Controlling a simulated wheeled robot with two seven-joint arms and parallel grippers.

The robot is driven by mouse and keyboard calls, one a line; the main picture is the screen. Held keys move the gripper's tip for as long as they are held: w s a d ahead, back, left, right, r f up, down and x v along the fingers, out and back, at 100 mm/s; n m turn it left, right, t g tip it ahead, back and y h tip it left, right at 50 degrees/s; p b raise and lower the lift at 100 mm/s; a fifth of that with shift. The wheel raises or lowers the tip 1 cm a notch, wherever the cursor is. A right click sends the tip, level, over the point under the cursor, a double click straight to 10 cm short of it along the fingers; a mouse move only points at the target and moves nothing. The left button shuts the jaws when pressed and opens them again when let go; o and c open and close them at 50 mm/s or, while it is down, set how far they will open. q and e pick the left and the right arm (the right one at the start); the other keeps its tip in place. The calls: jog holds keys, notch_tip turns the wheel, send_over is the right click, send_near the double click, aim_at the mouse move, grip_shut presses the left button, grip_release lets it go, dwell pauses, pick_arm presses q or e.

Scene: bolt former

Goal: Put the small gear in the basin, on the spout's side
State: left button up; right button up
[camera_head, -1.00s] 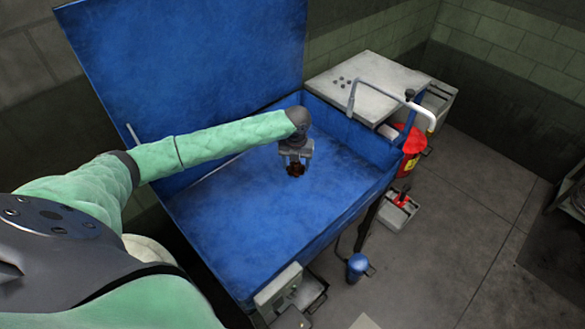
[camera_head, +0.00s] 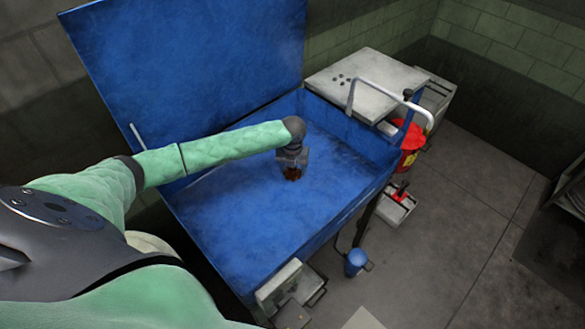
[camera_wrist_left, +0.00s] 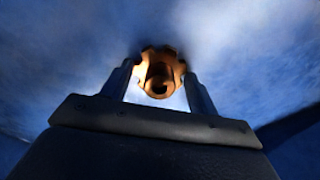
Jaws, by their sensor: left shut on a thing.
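The small gear (camera_head: 292,174) is rust-brown and toothed with a hole in its middle. My left gripper (camera_head: 291,168) is shut on it, inside the blue basin (camera_head: 225,225). In the left wrist view the gear (camera_wrist_left: 161,73) sits between the two fingers of my left gripper (camera_wrist_left: 160,85), with blue basin surface close behind it. Whether the gear touches the basin floor I cannot tell. The spout (camera_head: 395,90) is a white bent pipe at the basin's right end, to the right of the gripper. My right gripper is not in view.
The basin's blue lid (camera_head: 190,60) stands open at the back. A grey cover (camera_head: 365,80) lies over the far right corner. A red container (camera_head: 411,138) stands beyond the right end. Basin floor around the gripper is clear.

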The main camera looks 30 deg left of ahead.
pick_arm(q)
jog(key=o, duration=1.3)
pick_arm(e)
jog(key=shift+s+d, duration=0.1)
pick_arm(q)
jog(key=shift+r, duration=0.1)
jog(key=shift+r, duration=0.3)
notch_tip(320, 180, up, 2)
jog(key=shift+r+b, duration=0.2)
jog(key=shift+b, duration=0.5)
notch_tip(320, 180, up, 7)
jog(key=shift+r+b, duration=0.2)
jog(key=shift+b, duration=0.8)
jog(key=shift+r, duration=0.75)
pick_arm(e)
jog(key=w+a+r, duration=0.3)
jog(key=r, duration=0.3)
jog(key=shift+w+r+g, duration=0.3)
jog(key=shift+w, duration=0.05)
